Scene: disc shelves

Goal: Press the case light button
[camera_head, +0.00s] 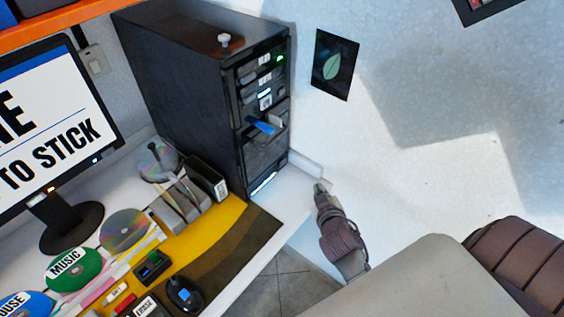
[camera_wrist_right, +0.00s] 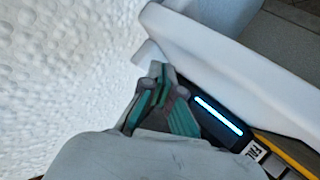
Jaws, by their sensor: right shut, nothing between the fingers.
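The black computer case (camera_head: 180,95) stands upright at the back of the desk. Its front carries small lights and slots, with a green light (camera_head: 280,58) near the top. A glowing pale-blue strip (camera_head: 263,183) crosses the bottom of the front; it also shows in the right wrist view (camera_wrist_right: 218,115). I cannot tell which part is the case light button. My right gripper (camera_head: 319,187) is shut and empty, to the right of the case's lower front and apart from it. In the wrist view its fingertips (camera_wrist_right: 158,72) point up beside the strip. My left gripper is not in view.
A monitor (camera_head: 45,125) stands at the left. A white wall (camera_head: 420,100) with a leaf picture (camera_head: 333,65) is behind. The desk's right corner is bare.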

